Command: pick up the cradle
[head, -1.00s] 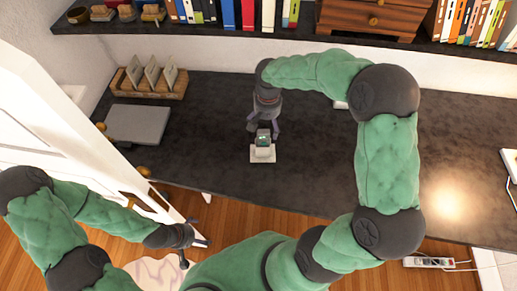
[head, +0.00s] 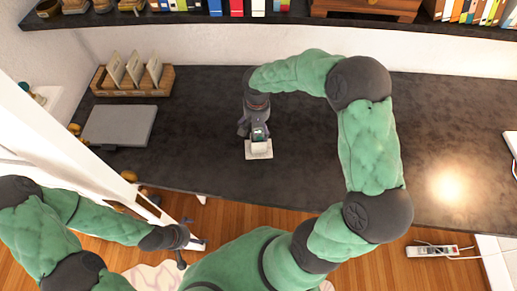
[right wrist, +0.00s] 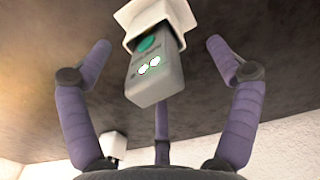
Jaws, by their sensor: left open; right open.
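The cradle (head: 259,150) is a small white stand on the dark desk, with a grey handheld device (head: 260,132) in it. In the right wrist view the white cradle (right wrist: 140,18) is at the top, and the device (right wrist: 150,75) with its green button and lit spots points toward the camera. My right gripper (head: 255,127) is open close by the device; in its wrist view the purple fingers stand apart on either side of the device, touching neither side.
A wooden rack (head: 130,90) with upright cards and a flat grey slab (head: 120,125) lie at the desk's left. A book shelf (head: 200,17) runs along the back. A white panel (head: 60,130) stands at the left. The desk right of my right arm is mostly clear.

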